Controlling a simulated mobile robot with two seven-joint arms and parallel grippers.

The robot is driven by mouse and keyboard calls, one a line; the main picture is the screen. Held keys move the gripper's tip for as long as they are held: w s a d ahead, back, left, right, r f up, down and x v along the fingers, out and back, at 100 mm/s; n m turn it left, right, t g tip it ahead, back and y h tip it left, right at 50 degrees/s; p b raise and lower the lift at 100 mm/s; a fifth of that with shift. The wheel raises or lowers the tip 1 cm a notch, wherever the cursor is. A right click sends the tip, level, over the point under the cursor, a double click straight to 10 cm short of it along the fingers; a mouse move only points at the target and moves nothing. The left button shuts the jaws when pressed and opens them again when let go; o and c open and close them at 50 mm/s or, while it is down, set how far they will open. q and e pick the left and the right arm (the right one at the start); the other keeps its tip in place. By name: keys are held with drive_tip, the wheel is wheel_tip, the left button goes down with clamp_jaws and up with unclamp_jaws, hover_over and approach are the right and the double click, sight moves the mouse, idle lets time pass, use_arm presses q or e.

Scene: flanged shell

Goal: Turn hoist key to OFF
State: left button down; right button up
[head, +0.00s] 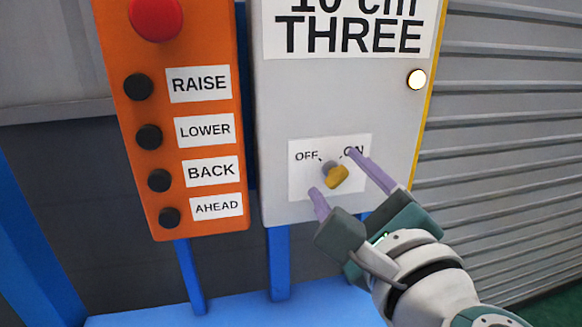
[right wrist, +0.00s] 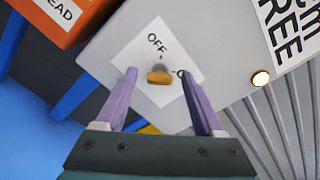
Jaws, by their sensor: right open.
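The hoist key is a yellow handle (head: 336,177) on a grey hub, set in a white label on the grey panel (head: 290,100). The label reads OFF at left and ON at right; a finger partly covers ON. Which mark the key points to is hard to tell. My right gripper (head: 337,172) is open, its two purple fingers on either side of the key. In the right wrist view the yellow handle (right wrist: 160,77) lies across the gap between the fingertips (right wrist: 158,72), with space on both sides. My left gripper is not in view.
An orange pendant box (head: 185,130) with a red button (head: 156,15) and several black buttons stands left of the panel. A lit white lamp (head: 416,79) is at the panel's upper right. Blue posts (head: 279,265) stand below, and a ribbed grey shutter (head: 510,130) is at right.

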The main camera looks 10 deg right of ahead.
drive_tip(key=shift+w, duration=0.45)
drive_tip(key=shift+c, duration=0.2)
clamp_jaws()
